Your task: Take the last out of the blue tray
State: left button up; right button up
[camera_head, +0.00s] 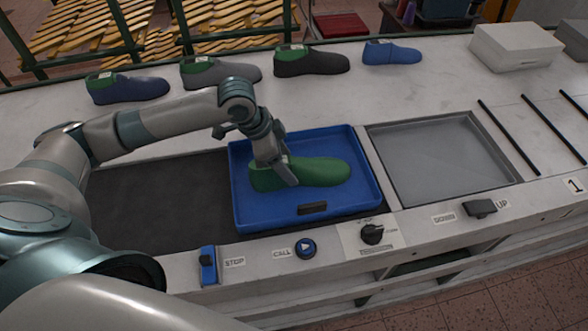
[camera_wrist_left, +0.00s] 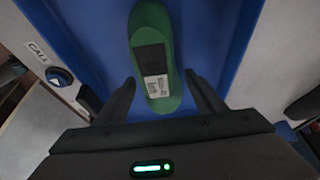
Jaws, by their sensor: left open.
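The green last (camera_head: 318,171) lies in the blue tray (camera_head: 365,205), its toe pointing right in the head view. In the left wrist view the green last (camera_wrist_left: 153,30) shows from above with a dark patch and a white label. My left gripper (camera_head: 284,178) is over the heel end of the last. In the left wrist view my left gripper (camera_wrist_left: 165,85) is open, with one finger on each side of the heel end. Whether the fingers touch the last I cannot tell. My right gripper is not in view.
Several other lasts, such as a black one (camera_head: 312,63) and a blue one (camera_head: 392,53), stand along the back. A sunken grey plate (camera_head: 440,155) lies right of the tray. STOP, CALL (camera_head: 305,248) and UP/DOWN controls line the front edge. A white box (camera_head: 515,46) stands at back right.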

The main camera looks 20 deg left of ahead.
pick_arm(q)
jog(key=c, duration=0.3)
grip_shut()
jog(key=shift+r, duration=0.1)
jog(key=shift+w+r, duration=0.1)
jog(key=shift+r, duration=0.35)
notch_tip(320, 180, up, 3)
jog(key=shift+d+r+b, duration=0.1)
jog(key=shift+b, duration=0.8)
jog(key=s+d+r+b, duration=0.2)
jog(key=d+r, duration=0.5)
jog(key=d, duration=0.4)
jog(key=shift+s, duration=0.7)
